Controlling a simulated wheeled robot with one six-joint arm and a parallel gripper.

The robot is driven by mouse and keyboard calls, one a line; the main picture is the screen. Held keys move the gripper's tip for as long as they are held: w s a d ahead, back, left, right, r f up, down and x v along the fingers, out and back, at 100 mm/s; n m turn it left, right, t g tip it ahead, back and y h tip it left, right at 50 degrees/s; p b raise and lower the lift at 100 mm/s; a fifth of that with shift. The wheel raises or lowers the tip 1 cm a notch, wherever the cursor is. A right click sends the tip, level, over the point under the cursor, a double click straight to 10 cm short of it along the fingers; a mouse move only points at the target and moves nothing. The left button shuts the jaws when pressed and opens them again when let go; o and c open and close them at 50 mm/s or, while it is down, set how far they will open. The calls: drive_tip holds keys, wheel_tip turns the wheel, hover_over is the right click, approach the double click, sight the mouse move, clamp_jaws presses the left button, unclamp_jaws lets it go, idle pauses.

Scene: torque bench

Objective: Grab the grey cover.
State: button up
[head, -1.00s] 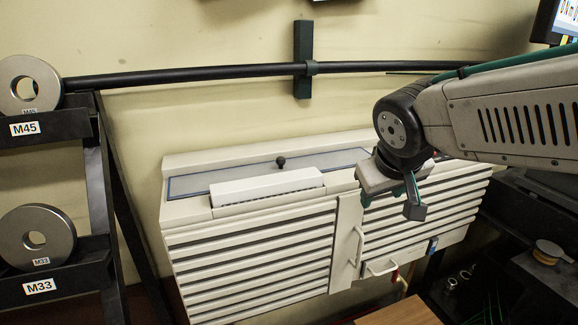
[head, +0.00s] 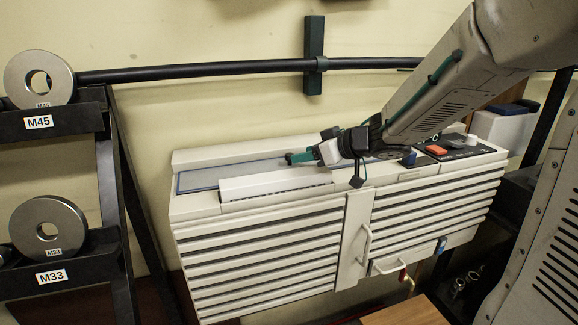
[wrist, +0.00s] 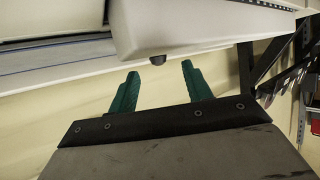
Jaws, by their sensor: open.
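The grey cover (head: 212,179) is a long flat panel with a blue edge, set in the top of the cream cabinet. My gripper (head: 290,158) reaches in from the right, low over the panel's right part, with its green fingers pointing left. The arm and gripper hide that part of the panel. In the wrist view my gripper (wrist: 157,75) is open and empty. A small black knob (wrist: 156,60) shows just ahead of the gap between the fingertips. In the head view I cannot clearly tell the knob from the fingertips.
A white raised block (head: 275,185) lies along the panel's front side, close to my gripper. A control panel with an orange switch (head: 436,150) is at the cabinet's right. A black rail (head: 200,71) crosses the wall behind. Rings stand on a rack at left.

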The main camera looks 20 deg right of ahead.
drive_tip(key=x, duration=0.5)
drive_tip(key=shift+w, duration=0.25)
clamp_jaws()
drive_tip(key=shift+r, duration=0.1)
